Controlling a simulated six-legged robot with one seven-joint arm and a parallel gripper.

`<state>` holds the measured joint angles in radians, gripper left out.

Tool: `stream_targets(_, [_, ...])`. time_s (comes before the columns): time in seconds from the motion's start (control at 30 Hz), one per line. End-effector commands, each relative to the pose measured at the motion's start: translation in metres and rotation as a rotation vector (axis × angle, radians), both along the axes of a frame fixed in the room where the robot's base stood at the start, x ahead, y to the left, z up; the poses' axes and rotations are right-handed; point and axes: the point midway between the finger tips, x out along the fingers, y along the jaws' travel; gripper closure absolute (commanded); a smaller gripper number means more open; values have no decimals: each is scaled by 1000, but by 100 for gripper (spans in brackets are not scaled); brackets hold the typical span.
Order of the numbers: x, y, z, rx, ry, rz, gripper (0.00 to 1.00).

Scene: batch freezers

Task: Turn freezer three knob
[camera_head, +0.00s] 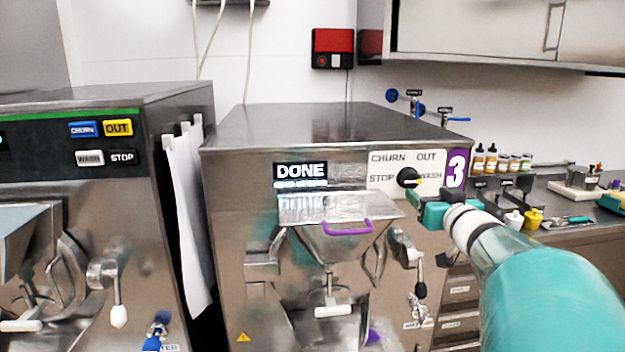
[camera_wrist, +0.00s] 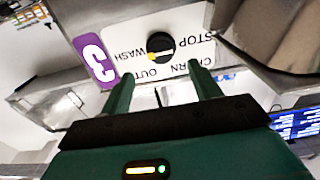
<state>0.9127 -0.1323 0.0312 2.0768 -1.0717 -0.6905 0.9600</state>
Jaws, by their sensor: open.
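Freezer three (camera_head: 320,125) is a steel machine with a purple "3" label and a lit "DONE" display (camera_head: 300,171). Its black round knob (camera_head: 408,178) sits on a white panel marked CHURN, OUT, STOP and WASH. The knob's yellow tip points right, on the WASH side in the head view. My teal gripper (camera_head: 430,207) is in front of the panel, just below and right of the knob in that view. In the wrist view, the knob (camera_wrist: 160,45) lies beyond and between my open fingers (camera_wrist: 161,77), with nothing held.
Another freezer (camera_head: 100,200) stands to the left, with white sheets (camera_head: 188,215) hanging between the machines. Freezer three's chute with a purple handle (camera_head: 347,228) and a lever (camera_head: 420,270) jut out below the panel. A counter (camera_head: 570,236) with bottles is at the right.

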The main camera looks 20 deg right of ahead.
Motion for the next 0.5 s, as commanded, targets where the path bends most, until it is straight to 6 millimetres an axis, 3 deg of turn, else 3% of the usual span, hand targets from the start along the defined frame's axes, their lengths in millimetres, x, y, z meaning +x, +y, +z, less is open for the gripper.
stream_targets(0.3, [57, -13, 0, 0, 0, 3, 38])
stream_targets(0.5, [72, -15, 0, 1, 0, 3, 38])
